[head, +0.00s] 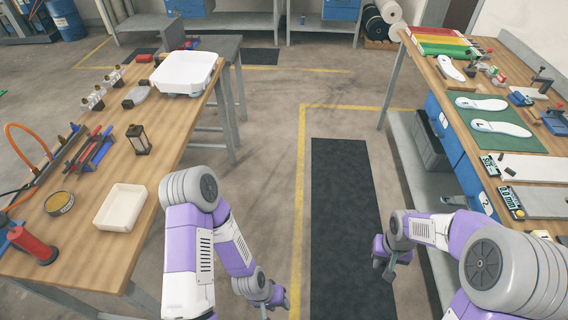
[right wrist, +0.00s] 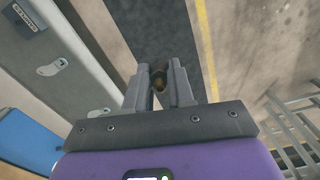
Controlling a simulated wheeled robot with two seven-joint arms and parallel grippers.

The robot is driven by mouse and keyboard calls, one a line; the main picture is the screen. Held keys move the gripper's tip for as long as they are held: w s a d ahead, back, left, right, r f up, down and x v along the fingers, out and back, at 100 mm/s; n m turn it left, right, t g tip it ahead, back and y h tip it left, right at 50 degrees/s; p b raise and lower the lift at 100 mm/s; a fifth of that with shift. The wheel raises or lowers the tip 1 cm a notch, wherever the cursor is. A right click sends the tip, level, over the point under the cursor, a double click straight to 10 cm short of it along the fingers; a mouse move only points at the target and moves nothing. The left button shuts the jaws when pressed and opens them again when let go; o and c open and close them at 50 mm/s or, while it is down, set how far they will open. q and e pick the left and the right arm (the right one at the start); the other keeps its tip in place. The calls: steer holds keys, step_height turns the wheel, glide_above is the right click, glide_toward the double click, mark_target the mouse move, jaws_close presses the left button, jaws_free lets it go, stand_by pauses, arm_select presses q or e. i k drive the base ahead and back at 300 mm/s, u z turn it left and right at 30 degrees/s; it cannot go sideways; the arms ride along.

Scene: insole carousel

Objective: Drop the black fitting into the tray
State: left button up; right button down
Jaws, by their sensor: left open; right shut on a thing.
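My right gripper (head: 384,262) hangs over the floor mat beside the right bench. It is shut on a small dark piece, probably the black fitting; in the right wrist view this piece (right wrist: 159,82) shows a brownish middle between the fingertips (right wrist: 160,76). Most of it is hidden by the fingers. A shallow cream tray (head: 139,207) lies on the left bench, near its front right edge, and looks empty. A larger white tray (head: 160,80) stands at the bench's far end. My left gripper (head: 274,301) is low at the bottom middle, open, apart from both trays.
The right bench (head: 460,130) holds insoles (head: 500,128) on green mats and gauges. Open floor with a dark mat (head: 340,190) lies between the benches.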

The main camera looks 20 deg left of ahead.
mark_target(129, 205)
steer(key=u, duration=1.55)
